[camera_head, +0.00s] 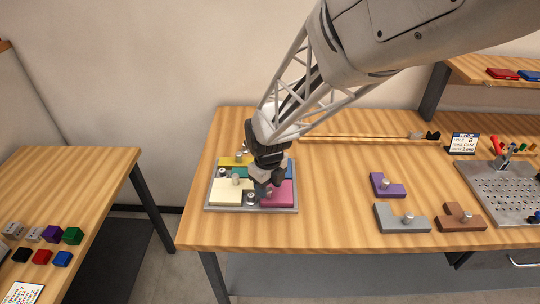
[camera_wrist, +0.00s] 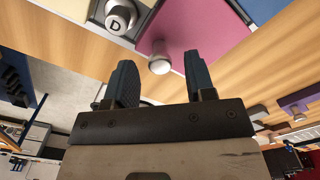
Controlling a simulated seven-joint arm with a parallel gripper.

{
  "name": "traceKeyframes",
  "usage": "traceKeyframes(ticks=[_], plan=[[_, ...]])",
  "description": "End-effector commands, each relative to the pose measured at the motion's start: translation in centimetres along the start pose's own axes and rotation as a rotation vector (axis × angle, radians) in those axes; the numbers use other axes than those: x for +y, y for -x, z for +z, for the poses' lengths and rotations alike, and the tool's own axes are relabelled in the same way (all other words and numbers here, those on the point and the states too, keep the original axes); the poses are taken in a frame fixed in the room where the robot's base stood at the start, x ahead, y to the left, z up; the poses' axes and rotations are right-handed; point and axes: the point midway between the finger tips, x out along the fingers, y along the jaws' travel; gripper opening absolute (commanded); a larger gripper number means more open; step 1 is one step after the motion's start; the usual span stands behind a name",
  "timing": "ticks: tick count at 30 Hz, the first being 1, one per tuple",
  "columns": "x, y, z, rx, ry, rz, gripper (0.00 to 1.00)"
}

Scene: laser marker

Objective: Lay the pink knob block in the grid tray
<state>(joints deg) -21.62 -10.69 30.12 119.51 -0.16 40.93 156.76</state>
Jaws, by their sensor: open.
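The pink knob block (camera_head: 279,196) is at the front right of the grid tray (camera_head: 225,208), inside its outline in the head view. Whether it sits flush cannot be told. In the wrist view the pink block (camera_wrist: 192,22) shows beyond my fingers, with its round metal knob (camera_wrist: 160,62) between the two fingertips in the picture. My gripper (camera_head: 266,188) is open, low over the pink block. It also shows in the wrist view (camera_wrist: 155,75) with its fingers apart and nothing visibly clamped. My gripper hides part of the block and tray in the head view.
The tray also holds a cream block (camera_head: 226,194), a yellow block (camera_head: 230,161) and teal pieces. Purple (camera_head: 386,187), grey (camera_head: 400,223) and brown (camera_head: 461,219) knob blocks lie to the right. Table between them and the tray is clear. A perforated metal plate (camera_head: 500,205) lies farther right.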

Motion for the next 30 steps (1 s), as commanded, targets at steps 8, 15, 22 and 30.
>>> traceKeyframes(ticks=[8,15,22,30], plan=[[0.0,4.3,0.1,-0.004,0.000,-0.002,0.50],[0.0,8.0,0.0,-0.003,0.000,-0.001,0.50],[0.0,9.9,0.0,-0.001,0.000,0.000,0.50],[0.0,10.3,0.0,0.000,0.000,0.000,0.50]])
